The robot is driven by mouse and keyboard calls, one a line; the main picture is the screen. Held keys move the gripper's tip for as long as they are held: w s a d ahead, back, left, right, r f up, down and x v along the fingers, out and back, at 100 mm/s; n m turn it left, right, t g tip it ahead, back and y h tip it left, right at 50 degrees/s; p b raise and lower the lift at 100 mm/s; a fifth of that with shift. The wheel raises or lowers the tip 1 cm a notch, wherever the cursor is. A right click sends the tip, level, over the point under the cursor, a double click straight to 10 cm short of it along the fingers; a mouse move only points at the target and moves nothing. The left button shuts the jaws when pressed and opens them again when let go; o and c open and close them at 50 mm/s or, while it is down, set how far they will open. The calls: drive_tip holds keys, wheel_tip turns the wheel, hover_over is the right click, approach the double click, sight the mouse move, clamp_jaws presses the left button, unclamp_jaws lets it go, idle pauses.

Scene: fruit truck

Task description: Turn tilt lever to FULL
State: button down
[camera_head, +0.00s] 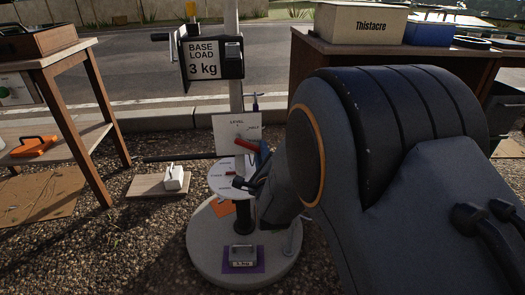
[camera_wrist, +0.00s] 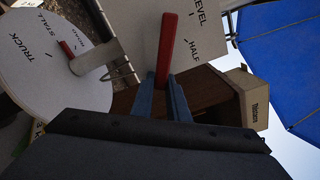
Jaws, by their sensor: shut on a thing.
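The tilt lever is a red bar (camera_head: 245,145) in front of a white plate (camera_head: 227,123) on the post. In the wrist view the red lever (camera_wrist: 167,42) crosses the plate (camera_wrist: 142,22), where the words LEVEL and HALF show; FULL cannot be read. My gripper (camera_head: 263,154) has blue fingers and is shut on the lever's end. In the wrist view the fingers of my gripper (camera_wrist: 163,86) flank the lower end of the lever. The lever's pivot is not clear in either view.
Below the plate is a white disc (camera_wrist: 40,75) marked TRUCK and STALL, with a red-tipped handle (camera_wrist: 68,48). A round base (camera_head: 213,262) carries a small weight (camera_head: 242,254). A BASE LOAD 3 kg sign (camera_head: 203,60) hangs above. Tables stand left and right.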

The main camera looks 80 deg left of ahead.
drive_tip(key=c, duration=2.1)
unclamp_jaws()
drive_tip(key=shift+s+a+r, duration=0.1)
drive_tip(key=shift+s, duration=0.35)
drive_tip(key=o, duration=0.3)
drive_tip(key=shift+s, duration=0.15)
drive_tip(key=shift+o, duration=0.4)
drive_tip(key=shift+w, duration=0.45)
drive_tip(key=s+d+p, duration=0.1)
drive_tip(key=d, duration=0.7)
drive_tip(key=shift+p, duration=0.4)
